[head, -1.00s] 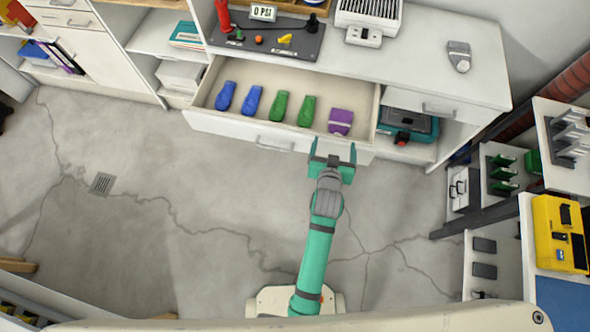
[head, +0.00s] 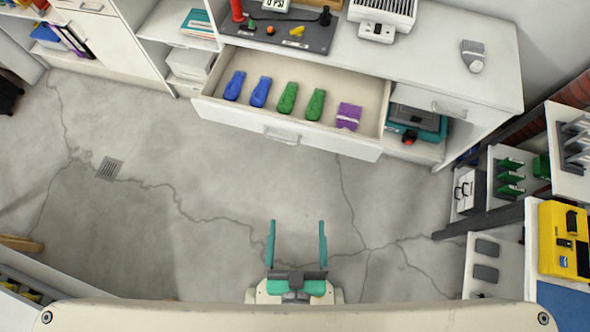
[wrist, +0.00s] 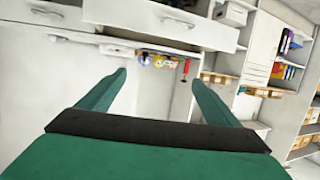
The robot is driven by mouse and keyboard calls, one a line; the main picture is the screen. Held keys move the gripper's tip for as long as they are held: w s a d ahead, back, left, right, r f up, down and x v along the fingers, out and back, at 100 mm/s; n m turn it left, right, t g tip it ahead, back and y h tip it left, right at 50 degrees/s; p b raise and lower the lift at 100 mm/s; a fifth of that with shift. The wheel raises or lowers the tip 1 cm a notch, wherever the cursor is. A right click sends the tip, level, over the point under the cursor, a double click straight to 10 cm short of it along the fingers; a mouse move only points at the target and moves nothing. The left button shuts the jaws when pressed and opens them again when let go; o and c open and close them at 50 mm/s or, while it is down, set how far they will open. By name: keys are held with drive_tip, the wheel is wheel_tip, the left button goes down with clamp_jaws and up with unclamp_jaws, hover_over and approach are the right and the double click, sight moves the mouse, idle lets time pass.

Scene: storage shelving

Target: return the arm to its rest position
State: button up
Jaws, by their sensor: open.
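My gripper (head: 297,243) is near the bottom middle of the head view, close to my own base. Its two green fingers are spread apart with nothing between them. They point up the picture toward the open drawer, with bare floor between. In the wrist view my gripper (wrist: 155,85) is also open and empty, facing white furniture fronts and shelving. The rest of my arm is mostly hidden behind my body's edge in the head view.
An open drawer (head: 230,115) juts from the white workbench (head: 440,68), holding two blue items, two green items and a purple item (head: 348,117). Shelving with a yellow case (head: 562,240) stands at right. The concrete floor (head: 200,230) between is clear.

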drive_tip(key=shift+s+a+r, duration=0.3)
drive_tip(key=shift+s+r, duration=0.55)
drive_tip(key=shift+r, duration=0.05)
drive_tip(key=shift+c, duration=0.7)
